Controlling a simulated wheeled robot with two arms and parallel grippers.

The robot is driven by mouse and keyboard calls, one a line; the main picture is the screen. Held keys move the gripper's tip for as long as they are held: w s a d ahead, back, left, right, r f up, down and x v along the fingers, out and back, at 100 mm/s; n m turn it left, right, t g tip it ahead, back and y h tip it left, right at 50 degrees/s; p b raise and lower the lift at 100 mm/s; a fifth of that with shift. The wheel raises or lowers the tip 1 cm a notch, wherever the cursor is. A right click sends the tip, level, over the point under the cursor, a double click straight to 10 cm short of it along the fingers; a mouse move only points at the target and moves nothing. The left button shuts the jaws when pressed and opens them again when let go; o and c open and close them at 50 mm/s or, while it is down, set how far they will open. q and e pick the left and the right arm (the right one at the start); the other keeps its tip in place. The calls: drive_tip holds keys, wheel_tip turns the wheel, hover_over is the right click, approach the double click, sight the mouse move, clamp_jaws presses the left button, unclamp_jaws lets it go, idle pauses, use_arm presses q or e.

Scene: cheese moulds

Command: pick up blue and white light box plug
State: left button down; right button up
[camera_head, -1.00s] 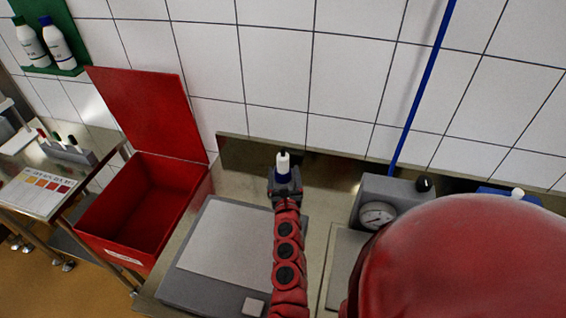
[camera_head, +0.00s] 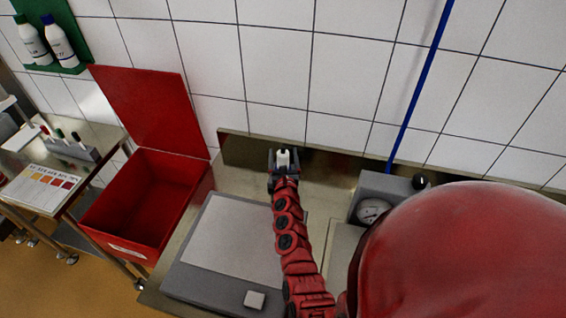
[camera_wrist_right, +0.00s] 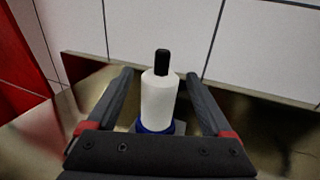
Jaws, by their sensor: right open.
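The blue and white light box plug (camera_head: 283,160) is a white upright cylinder with a black tip, at the back of the metal bench by the wall. In the right wrist view the plug (camera_wrist_right: 158,103) shows a blue ring at its base. My right gripper (camera_head: 283,153) is open, with one finger on each side of the plug. In the right wrist view the gripper (camera_wrist_right: 160,78) shows a gap between the plug and each finger. The plug's foot is partly hidden by the gripper. My left gripper is not in view.
An open red bin (camera_head: 112,243) stands left of the bench. A grey flat device with a pale top (camera_head: 230,237) lies in front of the plug. A grey box with a gauge (camera_head: 378,190) stands to the right. The tiled wall (camera_head: 275,65) is close behind.

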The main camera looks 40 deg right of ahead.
clamp_jaws()
idle(0.5)
